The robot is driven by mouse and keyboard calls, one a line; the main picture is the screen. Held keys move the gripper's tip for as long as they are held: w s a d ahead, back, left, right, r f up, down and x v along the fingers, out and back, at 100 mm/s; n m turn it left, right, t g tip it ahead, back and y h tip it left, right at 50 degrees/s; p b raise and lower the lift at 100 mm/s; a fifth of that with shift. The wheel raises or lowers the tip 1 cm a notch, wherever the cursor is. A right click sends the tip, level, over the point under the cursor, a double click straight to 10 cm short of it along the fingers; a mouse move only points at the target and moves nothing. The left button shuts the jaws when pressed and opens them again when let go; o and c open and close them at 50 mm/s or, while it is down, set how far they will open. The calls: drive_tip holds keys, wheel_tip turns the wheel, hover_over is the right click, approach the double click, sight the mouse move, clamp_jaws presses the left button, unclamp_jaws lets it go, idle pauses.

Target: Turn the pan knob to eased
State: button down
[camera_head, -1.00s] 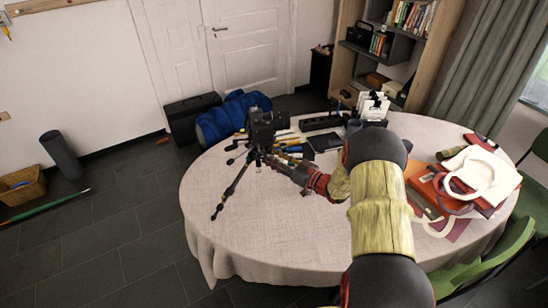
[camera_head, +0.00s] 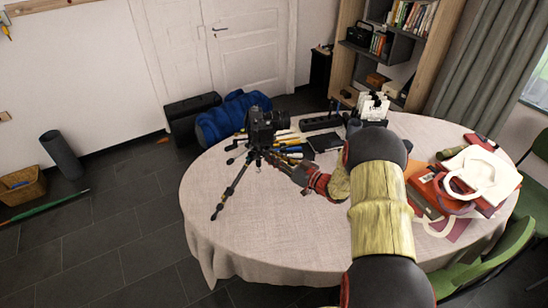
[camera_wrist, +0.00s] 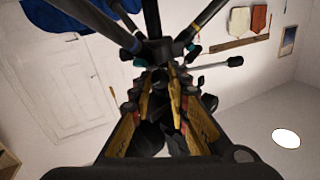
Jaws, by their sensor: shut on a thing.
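A black camera (camera_head: 263,122) sits on a small tripod (camera_head: 232,188) near the left edge of the round table. My gripper (camera_head: 268,156) reaches in from the right, just below the camera, at the tripod's head. In the wrist view, the yellow-sided fingers of my gripper (camera_wrist: 161,78) close together at the tripod (camera_wrist: 155,48), whose legs spread toward the top. My gripper is shut on the pan knob, which is mostly hidden by the fingers. I cannot read its setting.
The table (camera_head: 275,235) is clear at the front left. Pens and tools lie behind the tripod, near a dark box (camera_head: 320,122). Bags (camera_head: 465,180) lie at the right. A tripod handle (camera_wrist: 220,64) sticks out to the right in the wrist view.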

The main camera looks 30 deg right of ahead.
drive_tip(key=shift+n+b, duration=1.5)
drive_tip(key=shift+n, duration=1.2)
drive_tip(key=c, duration=1.7)
unclamp_jaws()
drive_tip(key=v, duration=1.2)
drive_tip(key=shift+f, duration=0.1)
